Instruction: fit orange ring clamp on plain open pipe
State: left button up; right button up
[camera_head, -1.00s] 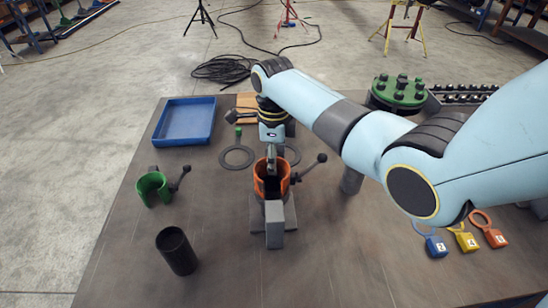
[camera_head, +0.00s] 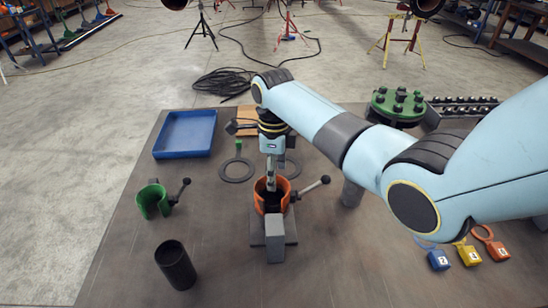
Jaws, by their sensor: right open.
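The orange ring clamp (camera_head: 260,201) stands upright near the middle of the table, at a grey block (camera_head: 275,240) on a dark base plate. Its lever (camera_head: 312,188) with a dark knob points to the right. My right gripper (camera_head: 271,183) comes down from above, open, with its fingertips at the clamp's mouth; whether they touch it is hidden. A plain black open pipe (camera_head: 175,266) stands apart at the front left, its dark mouth facing up. My left gripper is out of view.
A green clamp (camera_head: 151,202) with a lever lies left, below a blue tray (camera_head: 185,134). Flat dark rings (camera_head: 237,171) lie behind the orange clamp. A green bolted flange (camera_head: 398,106) stands back right. Coloured tags (camera_head: 438,259) lie front right.

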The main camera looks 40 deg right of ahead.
notch_tip(320, 180, up, 11)
jog(key=shift+r, duration=0.2)
dwell(1.1)
